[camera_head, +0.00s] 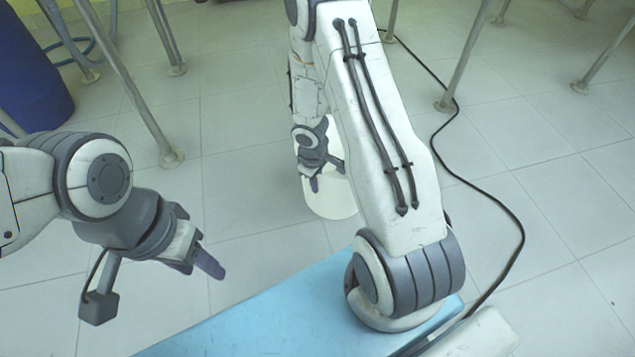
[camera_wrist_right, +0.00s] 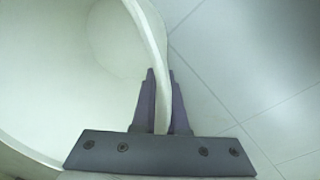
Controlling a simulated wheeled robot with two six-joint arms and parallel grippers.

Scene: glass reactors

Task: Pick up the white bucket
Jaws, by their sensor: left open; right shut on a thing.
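The white bucket (camera_head: 330,197) is in the upper middle of the head view, partly hidden behind my right arm. Its inside (camera_wrist_right: 60,75) fills the left of the right wrist view. My right gripper (camera_head: 314,180) is at the bucket's near side. In the right wrist view its two fingers (camera_wrist_right: 161,100) are shut on the bucket's rim, one on each side of the wall. My left gripper (camera_head: 205,262) is at the left of the head view, open and empty, apart from the bucket. I cannot tell whether the bucket touches the floor.
A blue drum (camera_head: 30,75) stands at the far left. Several metal legs (camera_head: 140,95) stand on the tiled floor (camera_head: 240,120) at the back. A black cable (camera_head: 492,205) runs along the floor at the right. Open floor lies between my left gripper and the bucket.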

